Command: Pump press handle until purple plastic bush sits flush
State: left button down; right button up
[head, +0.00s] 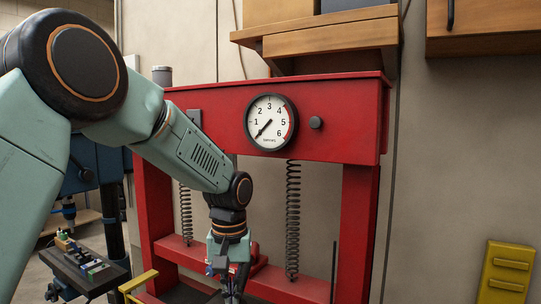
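A red shop press (210,110) stands in front of me, with a round white gauge (269,122) on its top beam. The gauge needle points to the lower left, below the 1. Two coil springs (293,220) hang below the beam. My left gripper (230,290) points down in front of the press, low in the picture. Its fingers are small and partly cut by the lower edge, so I cannot tell whether they are open or hold anything. I cannot make out the purple plastic bush or a pump handle. My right gripper is out of view.
A yellow bar (138,281) sticks out at the press's lower left. A dark bench (85,270) with small parts is at the far left. A yellow slotted piece (508,270) is at the lower right. Wooden cabinets (330,40) hang above.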

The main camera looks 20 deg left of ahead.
pick_arm(q)
notch_tip(320, 180, down, 2)
jog(key=shift+s+b, duration=0.15)
jog(key=shift+b, duration=0.15)
jog(key=shift+f+b, duration=0.85)
jog(key=shift+f, duration=1.75)
notch_tip(320, 180, up, 7)
jog(key=p, duration=0.6)
jog(key=shift+r+p, duration=0.15)
jog(key=shift+p, duration=0.15)
notch_tip(320, 180, up, 8)
jog(key=shift+f, duration=0.25)
